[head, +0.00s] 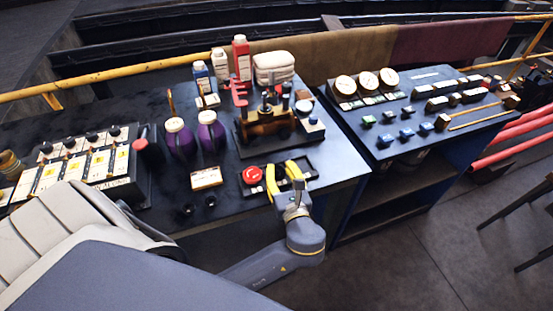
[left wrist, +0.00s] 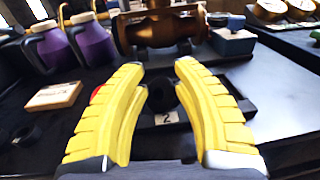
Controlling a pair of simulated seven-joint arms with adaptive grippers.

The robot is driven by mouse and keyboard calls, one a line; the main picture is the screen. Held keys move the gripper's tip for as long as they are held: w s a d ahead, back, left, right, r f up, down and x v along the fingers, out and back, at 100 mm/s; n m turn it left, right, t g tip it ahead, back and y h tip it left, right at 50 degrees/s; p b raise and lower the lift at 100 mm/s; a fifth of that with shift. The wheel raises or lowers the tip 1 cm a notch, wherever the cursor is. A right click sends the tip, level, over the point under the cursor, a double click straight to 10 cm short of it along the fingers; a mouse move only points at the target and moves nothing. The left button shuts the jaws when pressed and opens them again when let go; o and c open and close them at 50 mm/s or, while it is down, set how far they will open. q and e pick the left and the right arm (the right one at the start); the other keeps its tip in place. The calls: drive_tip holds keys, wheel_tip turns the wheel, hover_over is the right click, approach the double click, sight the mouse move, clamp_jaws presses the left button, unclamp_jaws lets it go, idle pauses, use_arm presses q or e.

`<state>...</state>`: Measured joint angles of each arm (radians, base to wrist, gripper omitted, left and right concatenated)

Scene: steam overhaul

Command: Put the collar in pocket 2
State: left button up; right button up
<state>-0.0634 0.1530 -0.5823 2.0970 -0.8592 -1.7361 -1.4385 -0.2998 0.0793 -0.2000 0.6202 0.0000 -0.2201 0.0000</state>
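My left gripper (head: 285,172) has two yellow fingers, held apart over the small dark tray (head: 309,168) at the bench's front edge. In the left wrist view its fingertips (left wrist: 160,67) stand apart, with a white label "2" (left wrist: 168,119) between the fingers. Just behind that label is a dark round shape (left wrist: 162,94); I cannot tell whether it is the collar or the empty pocket 2. A red round part (head: 252,175) sits at the tray's left end, beside the left finger. Small dark rings (head: 210,200) lie on the bench to the left. My right gripper is not in view.
A brass and dark assembly (head: 265,122) with a red part stands behind the tray. Two purple bottles (head: 180,138) and a small labelled box (head: 206,177) stand to the left. A panel with gauges (head: 367,82) is at the right. The bench is clear right of the tray.

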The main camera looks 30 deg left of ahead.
use_arm(q)
drive_tip(key=shift+v, duration=2.6)
drive_tip(key=shift+d, duration=0.1)
